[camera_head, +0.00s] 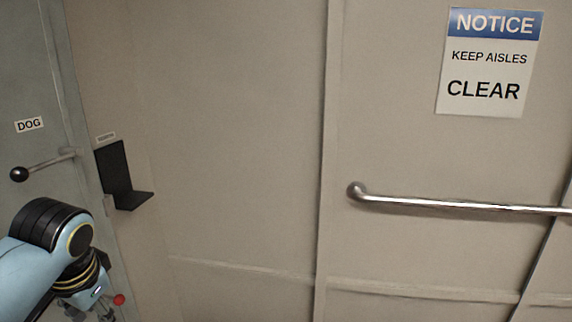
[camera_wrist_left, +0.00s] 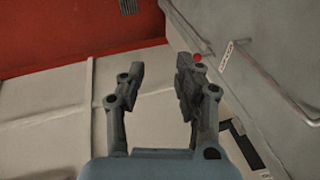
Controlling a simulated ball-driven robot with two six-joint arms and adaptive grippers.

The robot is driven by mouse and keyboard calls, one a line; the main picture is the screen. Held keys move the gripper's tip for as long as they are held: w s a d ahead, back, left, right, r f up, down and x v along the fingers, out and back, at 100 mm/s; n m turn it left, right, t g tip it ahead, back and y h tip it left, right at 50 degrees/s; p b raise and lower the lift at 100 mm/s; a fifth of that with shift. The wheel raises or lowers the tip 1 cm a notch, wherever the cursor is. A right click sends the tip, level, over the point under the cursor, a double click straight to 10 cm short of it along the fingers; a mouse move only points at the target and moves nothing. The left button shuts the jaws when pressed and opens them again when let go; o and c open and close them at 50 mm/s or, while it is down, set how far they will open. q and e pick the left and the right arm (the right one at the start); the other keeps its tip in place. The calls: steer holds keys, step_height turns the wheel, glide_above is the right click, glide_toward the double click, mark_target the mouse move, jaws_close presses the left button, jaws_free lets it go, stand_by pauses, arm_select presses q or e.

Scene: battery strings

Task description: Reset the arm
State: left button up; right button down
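My left arm (camera_head: 50,235), light blue with black joints, comes in at the lower left of the head view. Its gripper is at the bottom edge there, mostly hidden or cut off. In the left wrist view my left gripper (camera_wrist_left: 160,80) has its two dark fingers spread apart, with nothing between them. A small red knob (camera_head: 119,299) shows beside the wrist in the head view. A red knob also shows by the right finger in the left wrist view (camera_wrist_left: 197,57). My right gripper is not in view.
A grey panel at the left carries a "DOG" label (camera_head: 29,125) and a lever with a black ball (camera_head: 19,174). A black bracket (camera_head: 123,175) sits on the beige wall (camera_head: 230,130). A metal handrail (camera_head: 450,207) runs below a notice sign (camera_head: 489,62) at the right.

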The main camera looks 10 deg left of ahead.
arm_select(q)
steer(key=s+d+r+n+t+h, duration=0.1)
steer(key=s+d, duration=0.3)
steer(key=s, duration=0.6)
steer(key=s+d+r+h, duration=0.15)
steer(key=s+d, duration=0.25)
steer(key=s, duration=0.6)
step_height(320, 180, down, 35)
steer(key=a+g+b, duration=0.1)
steer(key=a+b, duration=0.1)
steer(key=b, duration=0.9)
steer(key=s+f+b, duration=0.3)
steer(key=s+f, duration=0.3)
steer(key=f, duration=0.3)
steer(key=s+f+g+b, duration=0.1)
steer(key=s+f+b, duration=0.3)
steer(key=s+f, duration=0.3)
steer(key=s+a+f+b, duration=0.1)
steer(key=s+f+b, duration=0.2)
steer(key=s+f, duration=0.4)
step_height(320, 180, down, 6)
steer(key=shift+r+n+g, duration=0.15)
steer(key=shift+n+g, duration=0.15)
steer(key=shift+g, duration=0.1)
steer(key=shift+a, duration=0.1)
